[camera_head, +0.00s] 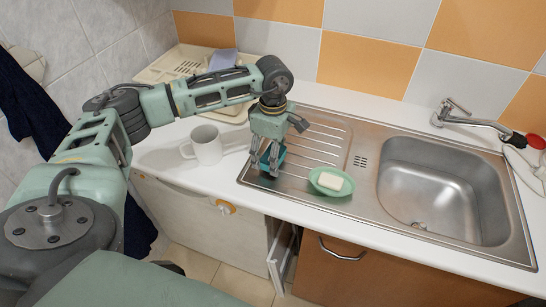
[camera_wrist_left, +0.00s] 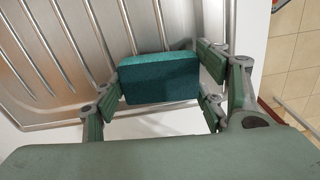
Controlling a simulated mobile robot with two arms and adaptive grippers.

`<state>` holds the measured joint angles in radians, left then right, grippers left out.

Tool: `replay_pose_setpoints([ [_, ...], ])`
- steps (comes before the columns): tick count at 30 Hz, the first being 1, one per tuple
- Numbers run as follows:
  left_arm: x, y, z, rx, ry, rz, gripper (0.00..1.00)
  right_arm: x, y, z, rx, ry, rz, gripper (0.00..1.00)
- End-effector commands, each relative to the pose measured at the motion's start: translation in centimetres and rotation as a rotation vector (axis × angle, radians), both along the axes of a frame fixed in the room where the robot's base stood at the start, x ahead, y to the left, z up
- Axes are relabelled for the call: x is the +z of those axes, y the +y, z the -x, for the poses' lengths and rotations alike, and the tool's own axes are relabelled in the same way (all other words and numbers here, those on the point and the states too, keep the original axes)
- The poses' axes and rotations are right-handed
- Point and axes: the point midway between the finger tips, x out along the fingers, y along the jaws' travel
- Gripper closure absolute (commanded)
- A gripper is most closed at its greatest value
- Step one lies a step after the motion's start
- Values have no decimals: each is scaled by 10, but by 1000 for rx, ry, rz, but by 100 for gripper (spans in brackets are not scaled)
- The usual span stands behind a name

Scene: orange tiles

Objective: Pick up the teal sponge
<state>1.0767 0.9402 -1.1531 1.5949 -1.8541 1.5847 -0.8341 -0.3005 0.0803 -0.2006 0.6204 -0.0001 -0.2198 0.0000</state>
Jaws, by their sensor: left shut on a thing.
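The teal sponge (camera_head: 272,155) is between the fingers of my left gripper (camera_head: 268,165), at the left end of the metal drainboard. The left wrist view shows the sponge (camera_wrist_left: 159,78) as a dark teal block with my left gripper (camera_wrist_left: 160,85) shut on it, fingers on both sides. Part of the sponge is hidden behind the fingers in the head view. I cannot tell whether it touches the drainboard. My right gripper is not in view.
A white mug (camera_head: 207,146) stands left of the gripper. A green dish (camera_head: 328,191) with a pale soap bar (camera_head: 331,181) is to the right. Beyond are the sink basin (camera_head: 430,195) and tap (camera_head: 470,120). A cream dish rack (camera_head: 172,66) is at the back left.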

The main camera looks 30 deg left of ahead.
Motion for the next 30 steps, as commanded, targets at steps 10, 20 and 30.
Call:
replay_pose_setpoints([
  [10,49,-40,10,-7,-5,2,48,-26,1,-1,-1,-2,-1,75],
  [20,87,-98,29,-4,-3,2,48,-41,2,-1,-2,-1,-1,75],
  [30,98,-112,34,0,0,0,48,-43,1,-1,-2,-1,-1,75],
])
